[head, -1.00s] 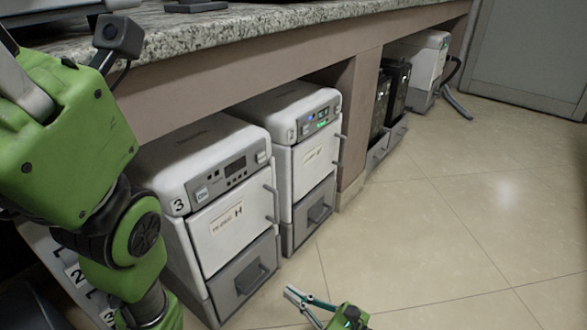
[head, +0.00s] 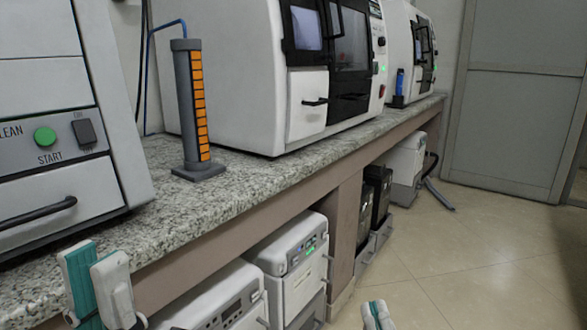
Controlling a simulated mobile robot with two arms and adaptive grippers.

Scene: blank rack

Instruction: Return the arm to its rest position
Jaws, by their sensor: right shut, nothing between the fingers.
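My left gripper (head: 94,258) shows at the lower left of the head view, with teal and grey fingers pointing up in front of the granite counter. The two fingers stand close together, and this angle does not show whether they are parted. My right gripper (head: 375,308) shows only as fingertips at the bottom edge, right of centre, over the tiled floor. It is shut and empty. Both arms behind the grippers are out of the frame.
The granite counter (head: 225,200) runs from lower left to back right. On it stand a grey rack with orange slots (head: 190,110) and white machines (head: 235,75). White units (head: 290,250) sit beneath. The floor (head: 490,265) at right is clear.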

